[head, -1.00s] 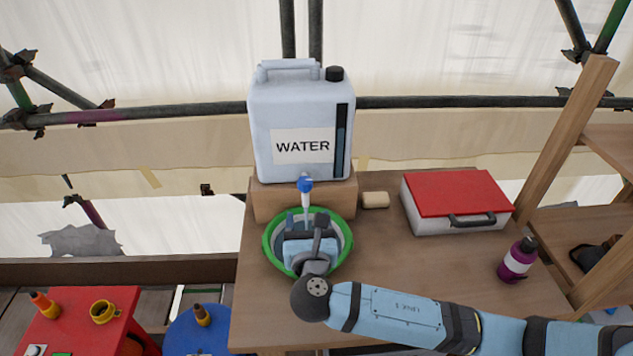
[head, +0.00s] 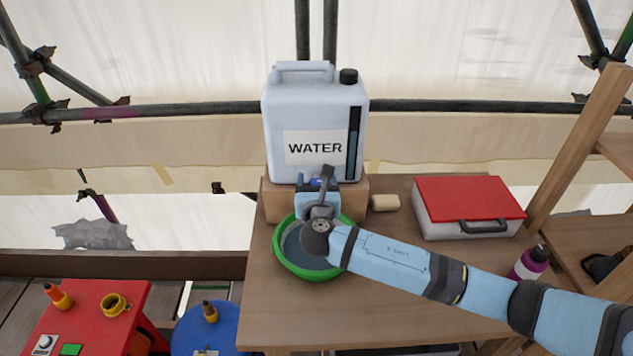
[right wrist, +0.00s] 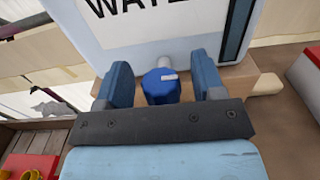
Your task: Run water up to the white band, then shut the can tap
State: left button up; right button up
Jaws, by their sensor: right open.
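The white can (head: 312,110) marked WATER stands on a wooden block, with a dark level strip (head: 354,142) on its right front. Its blue tap (right wrist: 161,86) is between the two fingers of my right gripper (right wrist: 164,82), which is open with a gap on each side of the tap. In the head view my right gripper (head: 318,184) covers most of the tap. Below stands a green-rimmed basin (head: 287,262) with grey-blue inside, partly hidden by my arm. I cannot make out a white band or a stream of water. My left gripper is out of view.
On the wooden table (head: 400,300) are a beige block (head: 385,202), a white case with red lid (head: 470,200) and a purple bottle (head: 527,264). A wooden shelf stands at right. A red stool (head: 85,310) and blue stool (head: 205,330) stand at lower left.

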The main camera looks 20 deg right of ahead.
jog(key=c, duration=0.9)
jog(key=shift+c, duration=0.2)
